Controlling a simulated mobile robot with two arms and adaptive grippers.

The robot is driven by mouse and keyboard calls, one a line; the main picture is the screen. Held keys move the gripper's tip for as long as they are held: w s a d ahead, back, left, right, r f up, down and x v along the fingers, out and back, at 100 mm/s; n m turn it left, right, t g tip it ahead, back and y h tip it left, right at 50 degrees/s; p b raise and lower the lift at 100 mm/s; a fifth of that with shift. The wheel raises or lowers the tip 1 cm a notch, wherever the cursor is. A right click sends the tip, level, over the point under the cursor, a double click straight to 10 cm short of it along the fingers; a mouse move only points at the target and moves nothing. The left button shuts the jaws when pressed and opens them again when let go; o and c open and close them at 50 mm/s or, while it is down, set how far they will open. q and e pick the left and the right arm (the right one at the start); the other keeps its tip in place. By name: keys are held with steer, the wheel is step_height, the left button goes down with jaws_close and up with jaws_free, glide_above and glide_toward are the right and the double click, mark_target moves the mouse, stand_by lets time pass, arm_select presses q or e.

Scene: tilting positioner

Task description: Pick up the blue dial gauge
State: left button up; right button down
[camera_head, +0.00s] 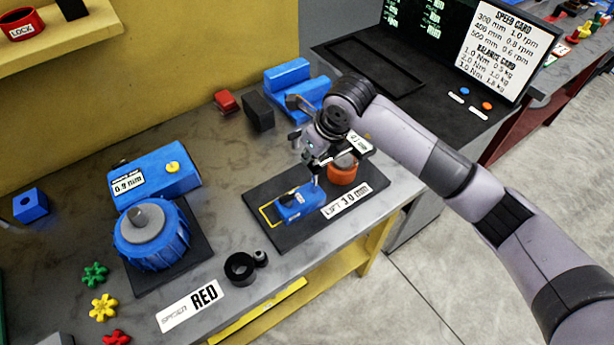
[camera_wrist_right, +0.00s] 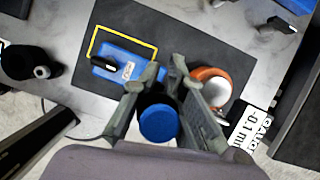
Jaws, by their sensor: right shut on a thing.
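The blue dial gauge shows in the right wrist view as a round blue part (camera_wrist_right: 158,123) between my right gripper's fingers. A blue base block (camera_wrist_right: 122,66) with a black lever and a white label lies just beyond the fingertips. In the head view, this base (camera_head: 298,204) is on a black mat, partly inside a yellow outline. My right gripper (camera_head: 313,165) reaches down over the mat from the right and is shut on the gauge. The gripper hides much of the gauge, and I cannot tell whether it is clear of the mat. My left gripper is not in view.
An orange round piece with a grey top (camera_head: 343,170) stands close beside the gripper on the black mat (camera_head: 268,236). A black ring (camera_head: 240,267) lies at the bench front. A blue motor-like unit (camera_head: 150,236) stands left. Blue blocks (camera_head: 287,75) stand behind.

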steer(key=shift+r, duration=0.15)
step_height(320, 180, up, 19)
steer(key=b, duration=0.6)
steer(key=a+f+p, duration=0.3)
steer(key=f+p, duration=0.4)
steer(key=f, duration=0.2)
steer(key=shift+w+n, duration=0.3)
steer(key=shift+w, duration=0.15)
steer(key=shift+f, duration=0.15)
